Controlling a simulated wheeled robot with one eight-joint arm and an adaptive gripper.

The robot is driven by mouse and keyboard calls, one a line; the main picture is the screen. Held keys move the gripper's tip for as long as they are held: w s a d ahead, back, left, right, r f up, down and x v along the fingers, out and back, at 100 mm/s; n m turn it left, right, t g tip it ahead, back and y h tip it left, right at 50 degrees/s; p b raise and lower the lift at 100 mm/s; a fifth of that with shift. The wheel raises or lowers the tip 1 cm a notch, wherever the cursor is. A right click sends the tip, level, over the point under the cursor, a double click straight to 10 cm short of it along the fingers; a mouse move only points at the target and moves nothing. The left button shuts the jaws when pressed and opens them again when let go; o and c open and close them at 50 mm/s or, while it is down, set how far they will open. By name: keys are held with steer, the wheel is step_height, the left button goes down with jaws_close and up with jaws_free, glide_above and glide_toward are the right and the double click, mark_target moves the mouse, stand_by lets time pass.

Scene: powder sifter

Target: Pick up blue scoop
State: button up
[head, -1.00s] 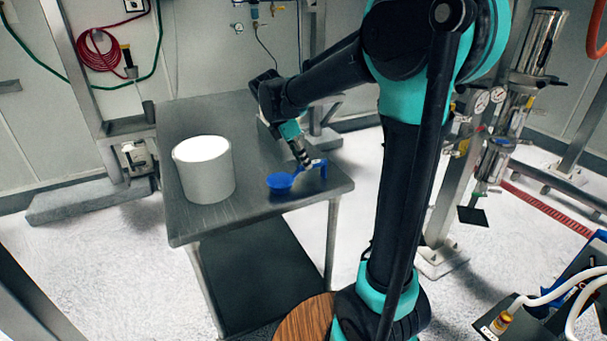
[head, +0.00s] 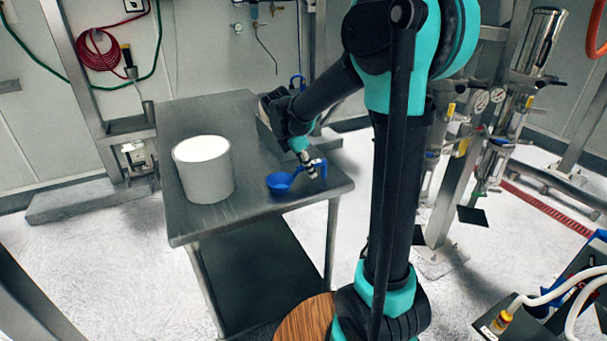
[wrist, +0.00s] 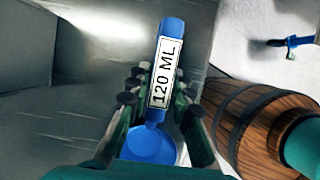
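The blue scoop (head: 280,184) is on the metal table near its front right corner. Its bowl is to the left and its handle is raised toward the right. In the wrist view, the scoop's handle (wrist: 165,65) carries a white "120 ML" label, and its bowl (wrist: 150,146) is lower down. My gripper (head: 311,173) is at the handle. In the wrist view, the fingers of my gripper (wrist: 160,95) are apart, one on each side of the handle. Firm contact is not visible.
A large white-topped grey container (head: 205,182) stands on the table (head: 235,222), left of the scoop. The table's front and right edges are close to the scoop. A steel frame with canisters and gauges (head: 490,120) stands to the right.

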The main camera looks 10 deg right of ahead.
jaws_close()
steer(key=shift+r, duration=0.15)
step_height(320, 180, up, 20)
stand_by(0.4)
